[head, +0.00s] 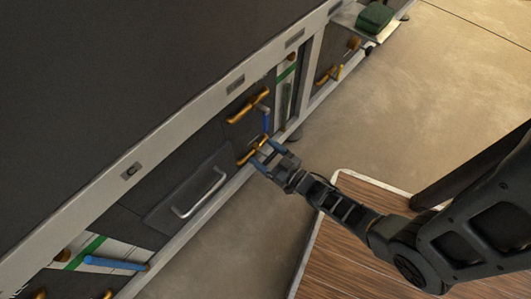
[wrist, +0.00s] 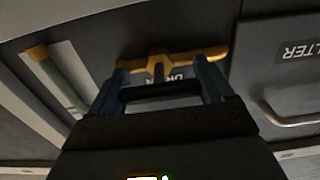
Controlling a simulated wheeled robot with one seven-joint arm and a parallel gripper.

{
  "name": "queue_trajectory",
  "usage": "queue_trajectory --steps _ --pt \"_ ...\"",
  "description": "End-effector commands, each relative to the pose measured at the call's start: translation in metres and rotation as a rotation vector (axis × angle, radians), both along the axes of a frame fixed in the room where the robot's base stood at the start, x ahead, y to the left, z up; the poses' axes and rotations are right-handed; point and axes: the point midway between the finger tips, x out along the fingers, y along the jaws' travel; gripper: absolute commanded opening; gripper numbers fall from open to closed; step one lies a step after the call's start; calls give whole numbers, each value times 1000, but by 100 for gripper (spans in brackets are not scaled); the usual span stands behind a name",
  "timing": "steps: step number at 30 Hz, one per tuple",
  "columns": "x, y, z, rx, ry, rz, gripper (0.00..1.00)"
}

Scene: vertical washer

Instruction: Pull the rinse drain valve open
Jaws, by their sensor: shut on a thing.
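A yellow-orange T-shaped valve handle (wrist: 180,55) stands out from the dark lower panel in the wrist view. In the head view, my gripper (head: 268,157) meets the same low handle (head: 251,152) from the right. The exact finger contact is partly hidden.
A wooden platform (head: 345,235) lies below my arm; the floor to the right is open.

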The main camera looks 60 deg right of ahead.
Motion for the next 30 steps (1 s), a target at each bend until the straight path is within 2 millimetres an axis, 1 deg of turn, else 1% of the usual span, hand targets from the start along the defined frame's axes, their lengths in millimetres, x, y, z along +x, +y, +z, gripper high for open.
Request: queue_trajectory --steps 3,5,12,15,25,26,30 --pt "-1 1 0 0 1 1 26" --pt "-7 3 -1 1 2 2 26" --pt "-49 15 -2 1 4 3 26" --pt "-59 18 -1 1 2 3 26" --pt "-65 19 -1 1 2 1 26" --pt "-65 19 -1 1 2 1 82" --pt "-64 18 0 1 2 0 96"
